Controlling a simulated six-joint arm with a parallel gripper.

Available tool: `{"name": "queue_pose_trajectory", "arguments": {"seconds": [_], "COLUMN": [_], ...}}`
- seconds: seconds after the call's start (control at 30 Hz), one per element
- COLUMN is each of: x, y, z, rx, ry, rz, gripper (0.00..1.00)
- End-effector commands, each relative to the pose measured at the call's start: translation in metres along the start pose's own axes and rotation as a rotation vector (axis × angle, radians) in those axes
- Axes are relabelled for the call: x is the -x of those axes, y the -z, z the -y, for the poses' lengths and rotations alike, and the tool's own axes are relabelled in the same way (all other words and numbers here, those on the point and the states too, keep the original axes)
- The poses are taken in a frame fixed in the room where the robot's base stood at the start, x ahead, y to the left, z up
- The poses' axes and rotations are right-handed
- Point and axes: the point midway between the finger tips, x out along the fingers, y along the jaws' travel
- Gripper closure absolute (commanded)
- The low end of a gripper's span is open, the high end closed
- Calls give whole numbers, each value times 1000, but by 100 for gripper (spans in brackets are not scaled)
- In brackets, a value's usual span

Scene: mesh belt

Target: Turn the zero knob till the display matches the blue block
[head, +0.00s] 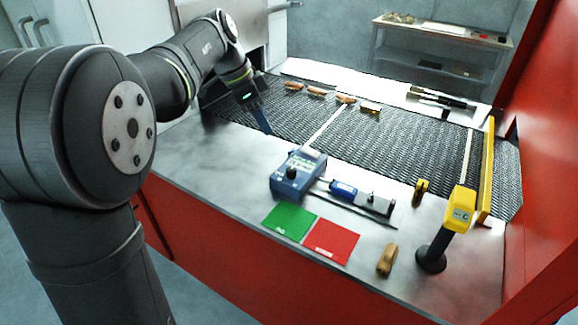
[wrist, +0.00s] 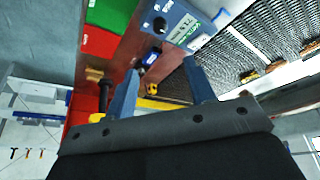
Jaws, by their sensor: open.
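A blue instrument box (head: 287,188) stands on the steel counter, with a black knob (head: 292,172) on its face. In the wrist view the knob (wrist: 159,24) sits beside a greenish display (wrist: 184,29) whose reading is too small to tell. A small blue block-like piece (head: 343,188) lies to the right of the box, by a grey fixture; whether it bears a number cannot be told. My gripper (wrist: 160,68) is open and empty, its blue fingers apart. In the head view it hangs over the belt's left part, behind and left of the box, apart from the knob.
Green (head: 289,221) and red (head: 332,241) mats lie before the box. A yellow-headed device (head: 460,210) on a black stand and a brown piece (head: 386,260) are at right. Several brown items rest on the dark mesh belt (head: 400,140). A thin rod lies near the fixture.

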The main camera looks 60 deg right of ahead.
Motion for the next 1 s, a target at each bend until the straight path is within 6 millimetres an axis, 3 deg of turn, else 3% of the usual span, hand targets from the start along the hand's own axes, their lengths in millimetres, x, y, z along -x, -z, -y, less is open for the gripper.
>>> {"name": "queue_pose_trajectory", "arguments": {"seconds": [0.27,0.8,1.0], "x": [-19,-134,-162], "y": [-1,-1,0], "z": [0,0,0], "rx": [-37,-35,-35], "ry": [-1,-2,1], "rz": [-4,-3,-4], "gripper": [51,51,51]}}
